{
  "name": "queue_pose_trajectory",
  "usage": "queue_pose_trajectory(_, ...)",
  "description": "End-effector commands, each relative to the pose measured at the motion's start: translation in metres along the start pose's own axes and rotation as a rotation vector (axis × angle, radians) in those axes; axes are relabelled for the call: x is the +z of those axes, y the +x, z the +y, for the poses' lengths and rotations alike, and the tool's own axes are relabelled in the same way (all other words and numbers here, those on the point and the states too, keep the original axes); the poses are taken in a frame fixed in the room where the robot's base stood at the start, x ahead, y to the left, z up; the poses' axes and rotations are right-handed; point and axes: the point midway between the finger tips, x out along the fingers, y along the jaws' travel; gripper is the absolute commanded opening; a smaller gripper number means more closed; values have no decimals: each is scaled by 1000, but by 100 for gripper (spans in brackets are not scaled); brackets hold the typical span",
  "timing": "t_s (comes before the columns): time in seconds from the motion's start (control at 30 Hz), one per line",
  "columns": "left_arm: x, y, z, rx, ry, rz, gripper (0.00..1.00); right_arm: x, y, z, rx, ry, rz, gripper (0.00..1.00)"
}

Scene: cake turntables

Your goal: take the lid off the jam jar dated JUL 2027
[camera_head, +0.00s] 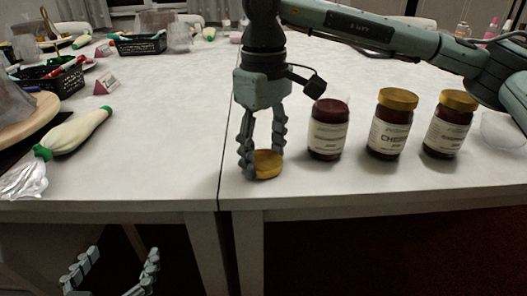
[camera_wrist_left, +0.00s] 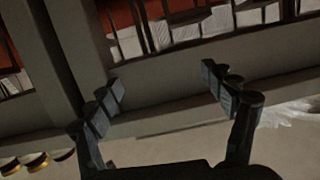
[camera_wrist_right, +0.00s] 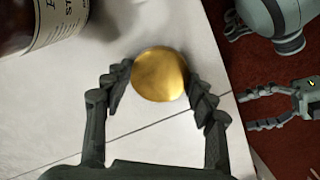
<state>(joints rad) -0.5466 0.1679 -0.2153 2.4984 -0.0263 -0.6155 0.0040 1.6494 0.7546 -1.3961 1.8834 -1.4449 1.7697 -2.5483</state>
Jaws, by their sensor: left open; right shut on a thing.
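My right gripper (camera_head: 262,165) is shut on a gold jar lid (camera_head: 267,164) at the table's front edge; the lid also shows between the fingers in the right wrist view (camera_wrist_right: 160,74). Beside it, to the right, stands an open dark red jam jar (camera_head: 328,130) with no lid on it. Two more jam jars, a middle one (camera_head: 391,125) and a right one (camera_head: 450,125), stand upright with gold lids on. The label dates are too small to read. My left gripper (camera_head: 112,272) is open and empty, low in front of the table.
A piping bag (camera_head: 75,132) with green ends lies at the left beside a turntable (camera_head: 25,112). Black baskets (camera_head: 50,76) and small red cards stand farther back. A clear item (camera_head: 503,131) lies at the far right. The table middle behind the jars is free.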

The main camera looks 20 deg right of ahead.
Motion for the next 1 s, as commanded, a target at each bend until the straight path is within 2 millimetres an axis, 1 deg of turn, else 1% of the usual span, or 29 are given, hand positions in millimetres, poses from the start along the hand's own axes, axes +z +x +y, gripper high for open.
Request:
queue_pose_trajectory(0.17, 0, 0, 0, 0, 0, 1, 82, 0, 0, 0, 0, 0, 0, 22)
queue_pose_trajectory(0.63, -14, 0, 5, 11, -7, 66, 82, 0, 3, 0, 0, 0, 0, 22)
queue_pose_trajectory(0.67, -16, 0, 6, 12, -8, 72, 82, 0, 2, 0, 0, 0, 0, 59)
queue_pose_trajectory(0.8, -17, 0, 7, 15, -9, 76, 82, 0, 2, 0, 0, 0, 0, 76)
queue_pose_trajectory(1.0, -16, 0, 7, 15, -9, 72, 82, 0, 2, 0, 0, 0, 0, 77)
